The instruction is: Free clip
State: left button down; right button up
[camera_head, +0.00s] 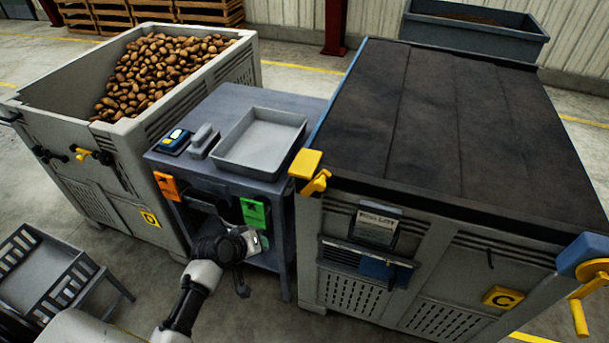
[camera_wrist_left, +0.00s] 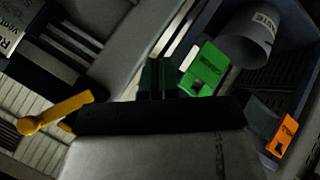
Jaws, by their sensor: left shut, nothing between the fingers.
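A yellow clip (camera_head: 316,184) sits at the near left corner of the dark-covered bin. Its yellow arm and round knob appear to be what shows at left in the left wrist view (camera_wrist_left: 55,112). Another clip, blue with a yellow handle (camera_head: 592,270), is on the bin's near right corner. The dark slatted-looking cover (camera_head: 450,120) lies over the bin. My left gripper (camera_head: 264,242) is low in front of the blue table, left of the bin and apart from the yellow clip. Its fingers are together and empty in the left wrist view (camera_wrist_left: 158,78). My right gripper is out of view.
The blue table (camera_head: 290,102) carries a grey tray (camera_head: 262,140) and a small blue device (camera_head: 173,141). A green tag (camera_head: 253,212) and orange tag (camera_head: 167,186) hang at its front. A potato bin (camera_head: 120,150) stands left. The covered bin's front wall (camera_head: 340,255) is close right of the gripper.

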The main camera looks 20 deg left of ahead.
pick_arm(q)
notch_tip(320, 180, up, 25)
jog(key=d+m+t+h+p, duration=0.1)
jog(key=t+h+p, duration=0.1)
jog(key=t+h, duration=0.1)
jog(key=shift+s+d+h, duration=0.15)
jog(key=shift+d+h, duration=0.15)
jog(key=shift+f, duration=0.1)
jog(key=p, duration=0.2)
send_near(320, 177)
jog(key=w+r, duration=0.1)
jog(key=w, duration=0.2)
jog(key=shift+w+d+f+p, duration=0.2)
jog(key=shift+d+f+p, duration=0.05)
jog(key=shift+d+f, duration=0.45)
jog(key=shift+w+d+f+p, duration=0.2)
jog(key=shift+d+f+p, duration=0.05)
jog(key=shift+d+f, duration=0.4)
jog(key=shift+w, duration=0.1)
